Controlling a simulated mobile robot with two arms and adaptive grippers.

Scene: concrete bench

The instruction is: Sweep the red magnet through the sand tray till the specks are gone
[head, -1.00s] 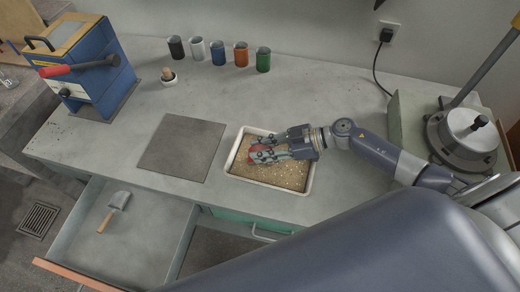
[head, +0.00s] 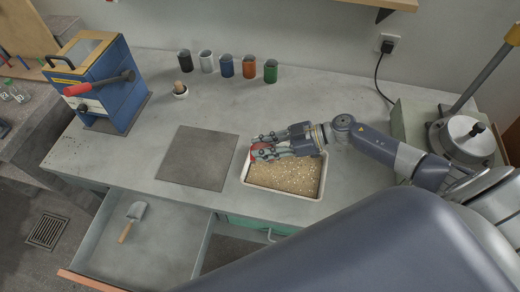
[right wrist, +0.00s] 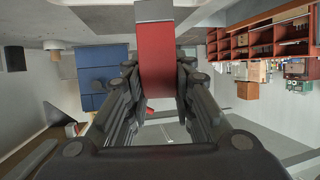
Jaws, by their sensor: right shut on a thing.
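The sand tray (head: 321,187) is a pale shallow tray on the bench, holding tan sand (head: 283,178) with light grains. Separate dark specks cannot be made out at this size. My right gripper (head: 260,150) is over the tray's back left part, shut on the red magnet (head: 256,154). In the right wrist view the magnet (right wrist: 156,58) is a red block with a grey end, upright between the two fingers (right wrist: 157,90). Whether it touches the sand is unclear. My left gripper is in neither view.
A dark square plate (head: 197,157) lies left of the tray. Several coloured cups (head: 228,66) and a small pot (head: 180,90) stand behind. A blue machine (head: 96,85) is at left. An open drawer (head: 180,235) holds a trowel (head: 132,221).

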